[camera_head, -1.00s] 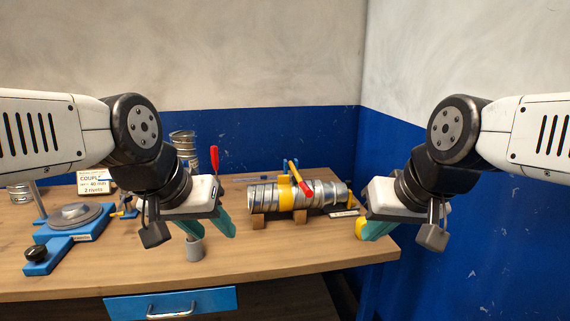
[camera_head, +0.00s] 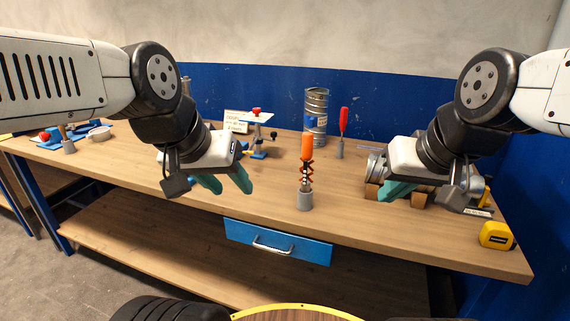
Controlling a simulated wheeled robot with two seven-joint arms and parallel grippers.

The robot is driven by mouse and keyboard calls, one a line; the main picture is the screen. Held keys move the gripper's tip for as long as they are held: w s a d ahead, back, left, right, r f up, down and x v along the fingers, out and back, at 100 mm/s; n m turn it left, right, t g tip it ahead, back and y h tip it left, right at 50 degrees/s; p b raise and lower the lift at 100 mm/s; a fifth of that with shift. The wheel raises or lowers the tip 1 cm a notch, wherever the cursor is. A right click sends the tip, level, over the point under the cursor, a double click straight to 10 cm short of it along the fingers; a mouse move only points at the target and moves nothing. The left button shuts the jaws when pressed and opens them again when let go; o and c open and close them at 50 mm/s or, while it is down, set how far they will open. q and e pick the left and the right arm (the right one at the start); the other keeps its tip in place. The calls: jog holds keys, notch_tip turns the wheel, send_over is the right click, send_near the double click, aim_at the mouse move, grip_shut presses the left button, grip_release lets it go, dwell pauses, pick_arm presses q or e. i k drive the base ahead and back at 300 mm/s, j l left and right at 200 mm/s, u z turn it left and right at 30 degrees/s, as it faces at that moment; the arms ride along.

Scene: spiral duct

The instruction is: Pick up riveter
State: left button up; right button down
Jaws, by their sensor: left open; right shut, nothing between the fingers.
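The riveter (camera_head: 306,165), with an orange handle and an orange-and-black criss-cross linkage, stands upright in a grey cup (camera_head: 305,201) near the table's front edge. My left gripper (camera_head: 224,184) is open and empty, its teal fingers to the left of the riveter and apart from it. My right gripper (camera_head: 397,191) is shut and empty, to the right of the riveter, in front of the duct on its supports. It hides much of that duct.
A red-handled tool (camera_head: 343,123) stands behind the riveter, beside an upright metal duct (camera_head: 315,112). A sign (camera_head: 236,121) and a blue fixture (camera_head: 258,153) are at the back left. A yellow tape measure (camera_head: 496,236) lies at the right. A blue drawer (camera_head: 277,242) is below the tabletop.

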aim_at(308, 137)
jog(key=z, duration=0.85)
jog(key=u, duration=0.85)
jog(key=i+j, duration=0.1)
jog(key=j, duration=0.65)
jog(key=i+u, duration=0.05)
